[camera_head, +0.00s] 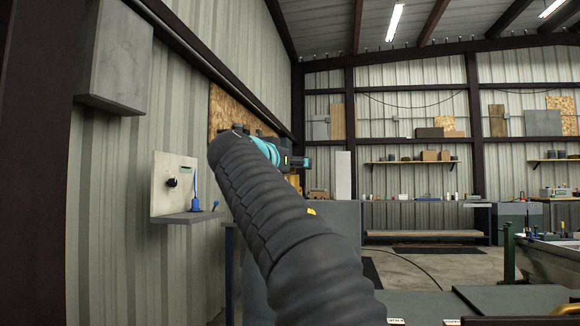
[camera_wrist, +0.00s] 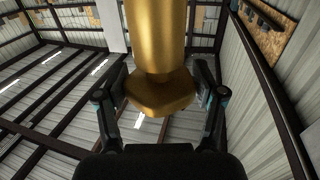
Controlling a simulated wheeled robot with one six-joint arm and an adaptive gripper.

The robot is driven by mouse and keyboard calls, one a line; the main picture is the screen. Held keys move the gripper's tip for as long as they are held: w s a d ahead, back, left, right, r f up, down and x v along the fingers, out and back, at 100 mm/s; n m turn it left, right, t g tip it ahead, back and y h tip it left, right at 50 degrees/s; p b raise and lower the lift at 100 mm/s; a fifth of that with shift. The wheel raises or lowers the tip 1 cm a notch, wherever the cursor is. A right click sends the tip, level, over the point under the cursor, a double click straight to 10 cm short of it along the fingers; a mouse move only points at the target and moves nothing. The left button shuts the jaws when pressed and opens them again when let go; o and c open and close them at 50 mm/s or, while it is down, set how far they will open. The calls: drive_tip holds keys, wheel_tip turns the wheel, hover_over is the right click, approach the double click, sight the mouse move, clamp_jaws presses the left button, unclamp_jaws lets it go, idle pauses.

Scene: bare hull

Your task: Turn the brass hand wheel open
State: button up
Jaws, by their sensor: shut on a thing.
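A brass-coloured piece (camera_wrist: 157,45) fills the upper middle of the wrist view. It has a thick smooth shaft and a wider, angular end. I take it to be part of the brass hand wheel, but no full rim or spokes show. My gripper (camera_wrist: 160,92) has one dark finger on each side of the wide end and is shut on it. The exact contact is hard to see.
At left in the head view, a pale panel (camera_head: 167,189) with a black knob and a small shelf (camera_head: 190,218) holding a blue item is fixed to the corrugated wall. A grey box (camera_head: 115,60) hangs above. Shelves (camera_head: 411,162) line the back wall. Some floor (camera_head: 425,265) is open at right.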

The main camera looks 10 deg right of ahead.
drive_tip(key=shift+f, duration=0.1)
drive_tip(key=shift+n+t+y+b, duration=0.65)
drive_tip(key=shift+n+t+y, duration=0.15)
drive_tip(key=shift+y, duration=0.3)
drive_tip(key=shift+n+t+y, duration=0.4)
drive_tip(key=shift+n+y, duration=0.3)
drive_tip(key=shift+y, duration=0.2)
drive_tip(key=shift+r+n+t+y+p, duration=0.25)
drive_tip(key=shift+n+t+y+p, duration=0.3)
drive_tip(key=shift+n+y, duration=0.7)
drive_tip(key=shift+y+p, duration=0.35)
drive_tip(key=shift+y, duration=0.3)
drive_tip(key=shift+f+n+y+p, duration=0.15)
drive_tip(key=shift+n+y+p, duration=0.2)
drive_tip(key=shift+y, duration=0.15)
drive_tip(key=o, duration=1.2)
drive_tip(key=shift+c, duration=0.2)
